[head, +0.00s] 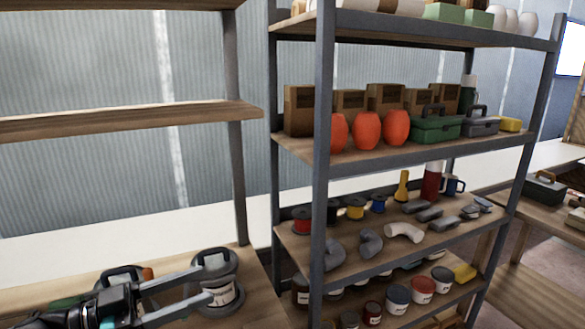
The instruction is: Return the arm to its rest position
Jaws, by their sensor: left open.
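My left gripper (207,285) comes in at the lower left and is open. Its two long fingers point right at a dark grey lidded tub (214,264) with a handle and a pale label. The fingertips overlap the tub's left side and label in the picture. I cannot tell whether they touch it. The tub stands upright on the wooden surface at the lower left. My right gripper is not in view.
A metal-post shelf unit (325,130) stands right of the arm, with orange floats (366,130), boxes, toolboxes, pipe elbows and paint tins. A bare wooden shelf (120,122) spans above the gripper. A bench (545,215) with a toolbox (545,188) is at the far right.

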